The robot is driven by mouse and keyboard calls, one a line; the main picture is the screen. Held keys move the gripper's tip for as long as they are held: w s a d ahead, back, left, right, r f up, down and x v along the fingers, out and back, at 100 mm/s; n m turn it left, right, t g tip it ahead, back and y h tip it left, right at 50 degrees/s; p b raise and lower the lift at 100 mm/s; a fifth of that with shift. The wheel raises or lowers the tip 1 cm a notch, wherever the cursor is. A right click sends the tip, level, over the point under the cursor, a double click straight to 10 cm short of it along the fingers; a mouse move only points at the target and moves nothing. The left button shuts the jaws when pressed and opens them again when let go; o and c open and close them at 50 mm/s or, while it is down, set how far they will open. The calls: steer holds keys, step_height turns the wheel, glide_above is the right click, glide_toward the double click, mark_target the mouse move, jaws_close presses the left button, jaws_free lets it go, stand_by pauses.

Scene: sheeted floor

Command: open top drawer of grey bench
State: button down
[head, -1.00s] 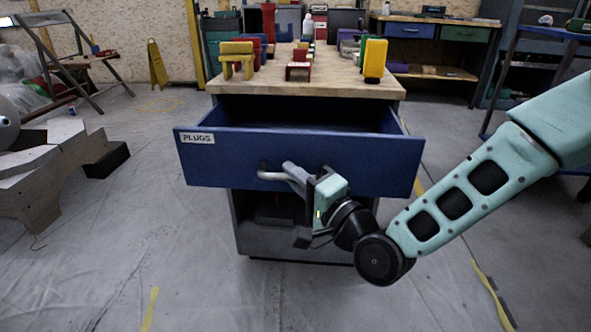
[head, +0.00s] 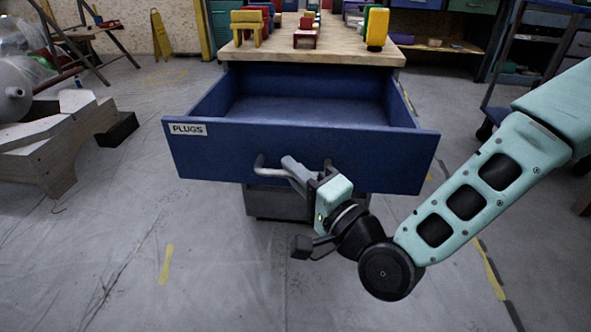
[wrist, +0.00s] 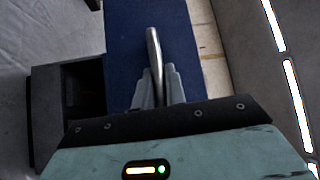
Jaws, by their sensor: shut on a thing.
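The grey bench has a wooden top (head: 300,48) and a blue top drawer (head: 290,152) with a "PLUGS" label at its left. The drawer is pulled far out toward me, and its inside shows bare. A grey bar handle (head: 262,168) sits on the drawer's front. My gripper (head: 290,165) is shut on the handle, right of its left end. In the wrist view the handle (wrist: 153,50) runs between the two fingers (wrist: 158,88), with the blue drawer front behind. The handle's right part is hidden by my gripper.
Several coloured toy-like pieces, among them a yellow one (head: 248,27) and a small red one (head: 306,32), stand on the bench top. A wooden structure (head: 60,145) lies at the left. The floor (head: 110,255) at front left is clear.

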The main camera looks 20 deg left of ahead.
steer(key=c, duration=1.5)
jaws_free()
steer(key=shift+o, duration=0.2)
steer(key=p+v, duration=0.9)
steer(key=v, duration=0.8)
steer(key=shift+d, duration=0.2)
steer(key=shift+s+f, duration=0.1)
